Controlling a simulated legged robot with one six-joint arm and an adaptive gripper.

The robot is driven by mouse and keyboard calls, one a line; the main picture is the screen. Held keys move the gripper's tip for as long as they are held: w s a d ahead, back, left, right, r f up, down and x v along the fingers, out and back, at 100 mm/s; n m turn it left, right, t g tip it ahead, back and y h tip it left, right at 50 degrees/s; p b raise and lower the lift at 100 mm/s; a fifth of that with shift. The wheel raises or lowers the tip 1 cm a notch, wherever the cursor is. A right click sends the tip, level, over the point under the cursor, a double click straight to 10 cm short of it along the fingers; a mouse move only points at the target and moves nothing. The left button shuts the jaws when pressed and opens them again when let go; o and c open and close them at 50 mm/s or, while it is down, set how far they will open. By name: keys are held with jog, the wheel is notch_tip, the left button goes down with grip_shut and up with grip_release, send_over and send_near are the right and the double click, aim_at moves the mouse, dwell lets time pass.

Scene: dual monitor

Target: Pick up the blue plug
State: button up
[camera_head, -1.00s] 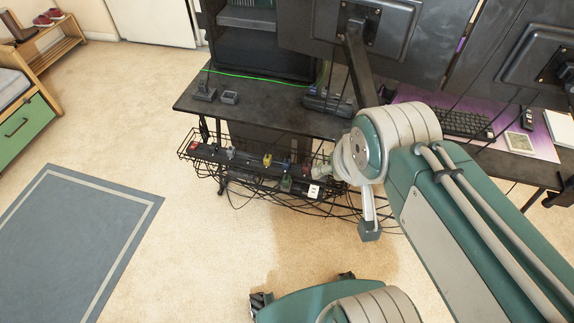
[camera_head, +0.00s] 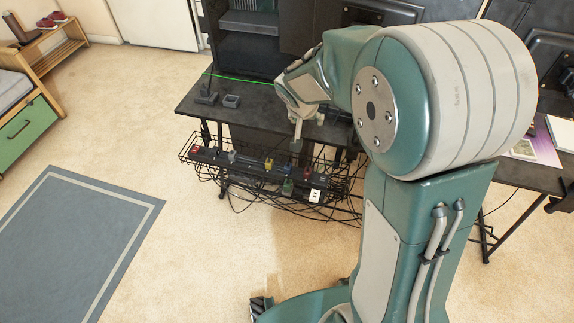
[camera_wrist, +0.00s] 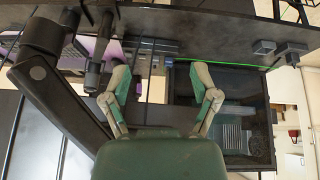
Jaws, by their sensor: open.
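A small plug (camera_head: 231,156) that looks blue-grey stands on the power strip in the wire basket below the desk edge in the head view; its colour is hard to make out at this size. My gripper (camera_head: 308,131) hangs over the desk's front edge, above and to the right of that plug, apart from it. In the wrist view my gripper (camera_wrist: 158,75) shows two spread fingers with nothing between them. I cannot make out the blue plug in the wrist view.
A red plug (camera_head: 196,149), a yellow plug (camera_head: 268,163) and a green plug (camera_head: 287,187) sit along the basket. A white outlet piece (camera_head: 315,195) is at its right. Cables hang below. The desk (camera_head: 190,103) carries a computer case (camera_head: 250,50). Open carpet lies left.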

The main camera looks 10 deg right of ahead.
jog(key=w+a+f, duration=0.2)
jog(key=w+f, duration=0.4)
jog(key=f, duration=0.7)
jog(key=m+g+y, duration=0.1)
send_near(288, 166)
jog(key=x, duration=0.5)
jog(key=shift+s+a+f, duration=0.1)
jog(key=shift+a+f, duration=0.05)
jog(key=shift+f, duration=0.3)
jog(key=shift+w+x, duration=0.15)
jog(key=shift+x, duration=1.15)
jog(key=shift+w+x, duration=0.15)
jog(key=shift+x, duration=1.15)
jog(key=shift+s+r, duration=0.1)
jog(key=shift+r, duration=0.05)
grip_shut()
